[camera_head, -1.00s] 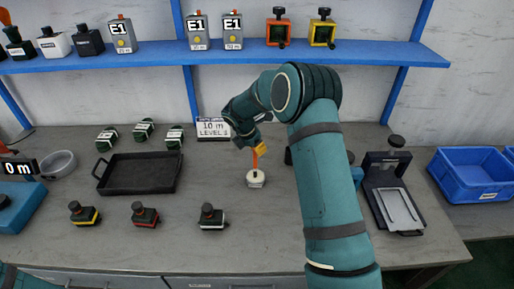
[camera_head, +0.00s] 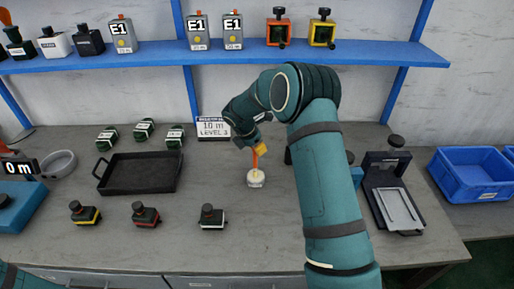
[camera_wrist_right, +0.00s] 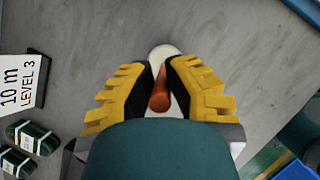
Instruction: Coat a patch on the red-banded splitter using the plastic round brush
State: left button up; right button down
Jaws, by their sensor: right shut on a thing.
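The red-banded splitter (camera_head: 145,215) is a dark block with a black knob and a red band, standing on the grey table in front of the black tray. My right gripper (camera_head: 258,148) is shut on the orange handle of the brush (camera_head: 256,160), which points down at a small white pot (camera_head: 256,180). The brush's lower end is at the pot's top; its bristles cannot be made out. In the right wrist view the orange handle (camera_wrist_right: 160,98) sits between the yellow-and-black fingers, with the white pot (camera_wrist_right: 163,50) beyond it. My left gripper is out of view.
A yellow-banded splitter (camera_head: 84,213) and a white-banded one (camera_head: 212,216) flank the red-banded one. The black tray (camera_head: 140,188) lies behind them. A sign (camera_head: 213,128) reads 10 m, level 3. A press-like device (camera_head: 390,165) and a blue crate (camera_head: 478,175) stand right.

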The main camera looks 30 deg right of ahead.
notch_tip(320, 180, up, 7)
jog(key=p, duration=0.5)
jog(key=shift+p, duration=0.3)
dwell(0.8)
jog(key=shift+s+a+f+m, duration=0.25)
jog(key=shift+a+f+m, duration=0.1)
jog(key=shift+a, duration=0.15)
jog(key=s+a+f+m+g+y+b, duration=0.2)
jog(key=s+a+f+m, duration=0.1)
jog(key=s+a+m, duration=0.5)
jog(key=s+a+f+m+g+y+b, duration=0.2)
jog(key=s+a+f+m+g, duration=0.1)
jog(key=s+a+m, duration=0.5)
jog(key=a+m, duration=0.2)
jog(key=a, duration=0.1)
jog(key=shift+s+a+f+y, duration=0.3)
jog(key=shift+s+f, duration=0.05)
jog(key=shift+f, duration=0.05)
jog(key=shift+a, duration=0.1)
